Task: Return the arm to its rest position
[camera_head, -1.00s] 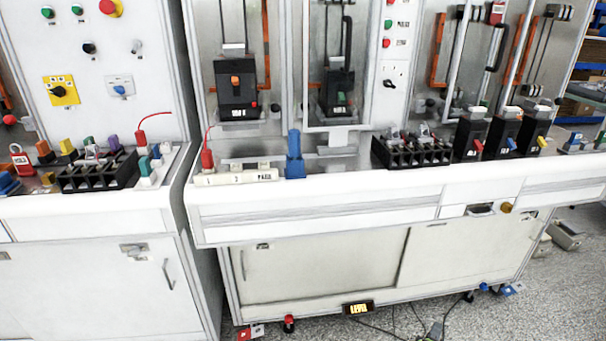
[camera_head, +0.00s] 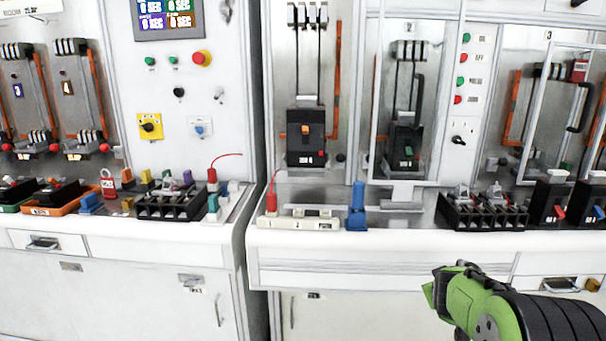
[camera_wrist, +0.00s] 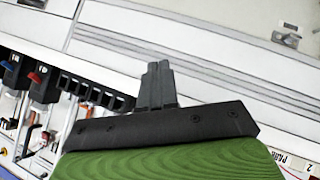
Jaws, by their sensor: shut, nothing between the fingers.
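My arm, green and black, comes in at the lower right of the head view. Its end with my gripper (camera_head: 432,290) points left, in front of the white bench drawers and below the bench top. In the wrist view the dark fingers of my gripper (camera_wrist: 158,72) stand close together, shut and empty. White drawer fronts lie behind them. In the head view the fingertips are small and partly hidden by the green wrist body. My gripper appears to touch nothing.
The white bench (camera_head: 400,252) carries a blue upright piece (camera_head: 357,207), a white strip (camera_head: 298,222), a black terminal tray (camera_head: 482,215) and black breakers (camera_head: 548,202). Panels with breakers (camera_head: 306,138) rise behind. A second bench (camera_head: 120,245) stands to the left, with a narrow gap between.

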